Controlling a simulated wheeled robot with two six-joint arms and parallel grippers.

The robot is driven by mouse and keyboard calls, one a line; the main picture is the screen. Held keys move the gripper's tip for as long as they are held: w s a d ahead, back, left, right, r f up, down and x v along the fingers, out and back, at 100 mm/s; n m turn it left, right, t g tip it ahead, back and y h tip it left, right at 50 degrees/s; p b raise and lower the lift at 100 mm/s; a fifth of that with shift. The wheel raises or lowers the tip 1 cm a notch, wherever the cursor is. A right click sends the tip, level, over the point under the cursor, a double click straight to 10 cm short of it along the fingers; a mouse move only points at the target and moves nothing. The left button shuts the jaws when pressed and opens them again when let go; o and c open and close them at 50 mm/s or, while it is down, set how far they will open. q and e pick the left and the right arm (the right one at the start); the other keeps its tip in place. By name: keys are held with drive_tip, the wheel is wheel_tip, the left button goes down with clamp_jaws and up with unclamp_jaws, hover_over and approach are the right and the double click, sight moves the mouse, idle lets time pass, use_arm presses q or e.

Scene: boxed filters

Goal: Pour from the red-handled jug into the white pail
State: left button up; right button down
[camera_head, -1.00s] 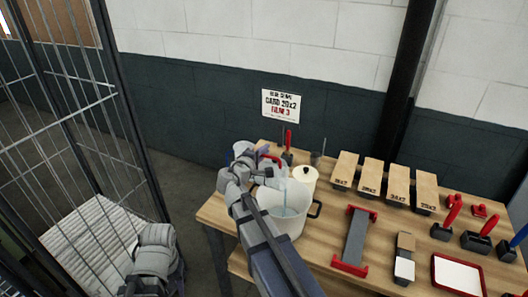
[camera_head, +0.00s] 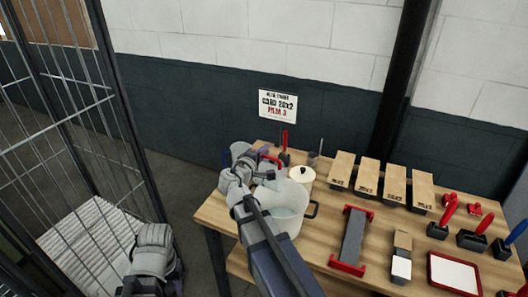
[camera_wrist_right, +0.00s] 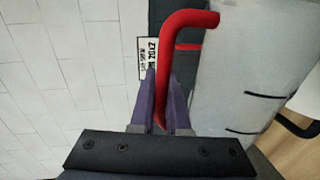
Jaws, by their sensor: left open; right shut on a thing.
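My right gripper (camera_head: 262,162) is shut on the red handle (camera_wrist_right: 190,22) of the pale jug (camera_head: 273,182). In the right wrist view, the jug's body (camera_wrist_right: 235,75) stands at an angle beside the handle. In the head view, the jug is tilted over the left rim of the white pail (camera_head: 297,226); my wrist hides part of it. Pale bluish liquid (camera_head: 288,212) shows inside the pail. I see no clear stream now. My left gripper (camera_head: 140,287) is at the lower left, far from the table, partly cut off; it is open.
A cream lidded canister (camera_head: 301,178) stands just behind the pail. A red-ended grey rack (camera_head: 353,240), several boxes (camera_head: 368,177) and a red-rimmed tray (camera_head: 452,273) are to the right. A wire cage (camera_head: 60,120) is at left.

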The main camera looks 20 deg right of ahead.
drive_tip(key=shift+s+d+r+m+p, duration=0.55)
drive_tip(key=shift+s+d+m, duration=0.15)
drive_tip(key=shift+s+m, duration=0.1)
idle(1.8)
drive_tip(key=shift+s+d+r+m+t+y, duration=0.4)
drive_tip(key=shift+s+d+m, duration=0.2)
drive_tip(key=shift+s, duration=0.1)
idle(1.1)
drive_tip(key=shift+s+d+r+m+t+p, duration=0.2)
drive_tip(key=shift+s+d+m+t+p, duration=0.15)
drive_tip(key=shift+s+d+m, duration=0.75)
idle(2.5)
